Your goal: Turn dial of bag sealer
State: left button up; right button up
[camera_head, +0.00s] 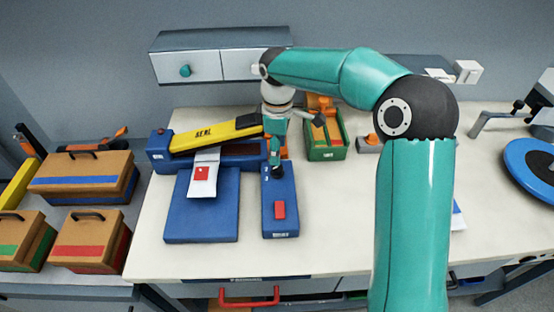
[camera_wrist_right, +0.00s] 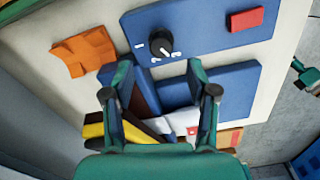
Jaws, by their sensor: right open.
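The blue bag sealer has a yellow top arm (camera_head: 215,133) with a black end and a blue control box (camera_head: 280,215) bearing a red button (camera_head: 280,210). Its black dial (camera_wrist_right: 161,43) with a white pointer and white marks shows clearly in the right wrist view. A white bag (camera_head: 203,180) with a red square hangs from under the yellow arm over a blue plate (camera_head: 202,225). My right gripper (camera_wrist_right: 160,66) is open and empty, pointing down at the dial with its fingers apart. In the head view the gripper (camera_head: 277,160) largely covers the dial. I see no left gripper in the head view.
A green bin (camera_head: 325,153) with orange parts stands behind the control box. Wooden boxes (camera_head: 80,182) stand at the left. A blue round device (camera_head: 532,168) is at the right. My right arm crosses the table, whose front middle (camera_head: 325,235) is clear.

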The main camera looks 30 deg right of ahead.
notch_tip(320, 180, up, 6)
jog(key=shift+f, duration=0.1)
dwell(0.5)
